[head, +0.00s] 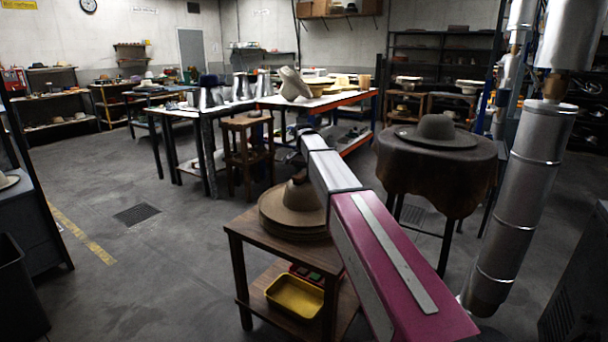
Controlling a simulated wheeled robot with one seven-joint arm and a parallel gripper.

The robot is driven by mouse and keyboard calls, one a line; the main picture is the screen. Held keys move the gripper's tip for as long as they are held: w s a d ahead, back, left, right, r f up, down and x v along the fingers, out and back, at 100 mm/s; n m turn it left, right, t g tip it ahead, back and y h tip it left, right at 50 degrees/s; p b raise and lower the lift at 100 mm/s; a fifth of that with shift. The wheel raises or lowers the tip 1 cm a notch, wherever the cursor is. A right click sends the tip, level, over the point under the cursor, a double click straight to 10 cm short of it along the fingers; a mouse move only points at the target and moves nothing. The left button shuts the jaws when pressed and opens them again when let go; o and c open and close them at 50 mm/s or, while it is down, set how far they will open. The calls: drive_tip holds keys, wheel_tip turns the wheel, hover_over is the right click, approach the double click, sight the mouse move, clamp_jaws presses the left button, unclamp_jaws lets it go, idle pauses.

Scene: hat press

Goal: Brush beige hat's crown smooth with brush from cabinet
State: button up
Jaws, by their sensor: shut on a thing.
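The beige hat (290,210), brownish in this light, lies brim down on top of a stack of hats on a small wooden cart (248,222). My arm reaches forward over the cart and covers the right side of the hat. My gripper (299,169) is small and dark at the arm's far end, right above the hat's crown, partly hidden by my arm. It is shut on a small brown thing at the crown's top, apparently the brush (300,178). Whether the brush touches the felt is too small to tell.
A dark grey hat (437,130) lies on a round covered table (440,165) at right. A yellow tray (295,297) sits on the cart's lower shelf. A wooden stool (247,125) and long worktables stand behind. A metal duct rises at right.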

drive_tip(key=shift+f, duration=0.15)
drive_tip(key=shift+s+a, duration=0.6)
drive_tip(key=shift+s, duration=0.3)
drive_tip(key=shift+w+d, duration=0.6)
drive_tip(key=shift+w, duration=0.35)
drive_tip(key=shift+w+d, duration=0.6)
drive_tip(key=shift+w, duration=0.3)
drive_tip(key=shift+s+f, duration=0.1)
drive_tip(key=shift+s, duration=0.05)
drive_tip(key=shift+s+a, duration=0.65)
drive_tip(key=shift+s, duration=0.25)
drive_tip(key=shift+s+a, duration=0.6)
drive_tip(key=shift+s, duration=0.3)
